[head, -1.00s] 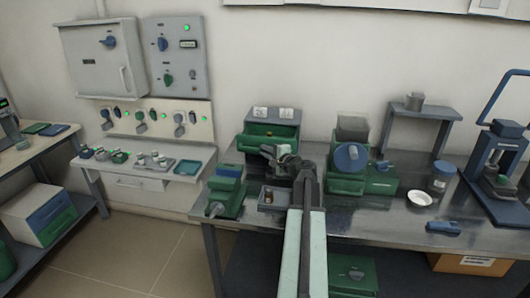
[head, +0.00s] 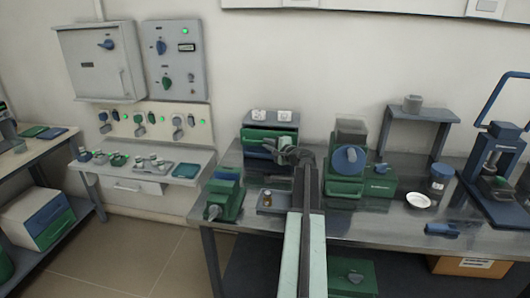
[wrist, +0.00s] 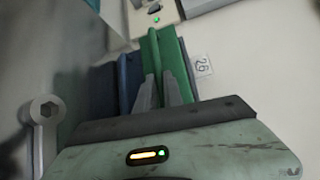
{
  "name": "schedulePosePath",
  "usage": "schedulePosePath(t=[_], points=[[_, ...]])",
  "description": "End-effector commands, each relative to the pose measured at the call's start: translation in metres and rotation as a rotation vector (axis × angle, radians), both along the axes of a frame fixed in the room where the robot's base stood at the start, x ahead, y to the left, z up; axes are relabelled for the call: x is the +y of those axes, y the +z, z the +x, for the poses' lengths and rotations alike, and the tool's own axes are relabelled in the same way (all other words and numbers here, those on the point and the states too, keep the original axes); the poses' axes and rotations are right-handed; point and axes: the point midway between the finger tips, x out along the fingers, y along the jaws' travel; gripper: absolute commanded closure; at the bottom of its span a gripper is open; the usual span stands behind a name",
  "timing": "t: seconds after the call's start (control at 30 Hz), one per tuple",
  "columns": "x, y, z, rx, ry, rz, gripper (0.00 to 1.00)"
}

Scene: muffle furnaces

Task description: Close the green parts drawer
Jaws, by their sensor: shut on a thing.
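The green parts drawer (head: 262,141) is the upper drawer of a small grey cabinet (head: 262,116) at the back left of the workbench. It appears to stand a little out; a narrow strip of its inside shows. A blue drawer (head: 258,153) sits below it. My gripper (head: 285,154) reaches the drawer's front and covers its right part. In the wrist view, my gripper's fingers (wrist: 161,80) are close together at the front of the green drawer (wrist: 163,62), shut on it. The exact grip point is hard to see. The blue drawer (wrist: 128,82) is beside it there.
A green vise (head: 224,192) stands left of my arm and a small grey tray (head: 270,205) lies in front of the cabinet. A green machine with a blue disc (head: 347,160) stands close on the right. A white dish (head: 419,199) lies farther right.

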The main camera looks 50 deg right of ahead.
Motion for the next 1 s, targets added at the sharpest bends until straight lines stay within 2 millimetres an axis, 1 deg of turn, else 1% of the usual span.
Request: schedulePosePath(t=[0.03, 0.1, 0.17, 0.27, 0.53, 0.57, 0.6, 0.63, 0.9, 1.0], points=[[-0.013, 0.0, 0.008, 0.0, 0.0, 0.0, 1.0], [-0.023, 0.0, 0.014, 0.0, 0.0, 0.0, 1.0], [-0.028, 0.0, 0.017, 0.0, 0.0, 0.0, 1.0], [-0.031, 0.0, 0.02, 0.0, 0.0, 0.0, 1.0], [-0.032, 0.001, 0.02, -0.002, -0.004, 0.0, 1.0], [-0.032, 0.001, 0.02, -0.002, -0.004, 0.0, 0.85], [-0.032, 0.001, 0.02, -0.002, -0.004, 0.0, 0.74], [-0.032, 0.001, 0.02, -0.002, -0.004, 0.0, 0.67], [-0.03, 0.0, 0.02, -0.001, -0.001, 0.0, 0.67], [-0.029, 0.001, 0.017, -0.001, 0.0, 0.0, 0.67]])
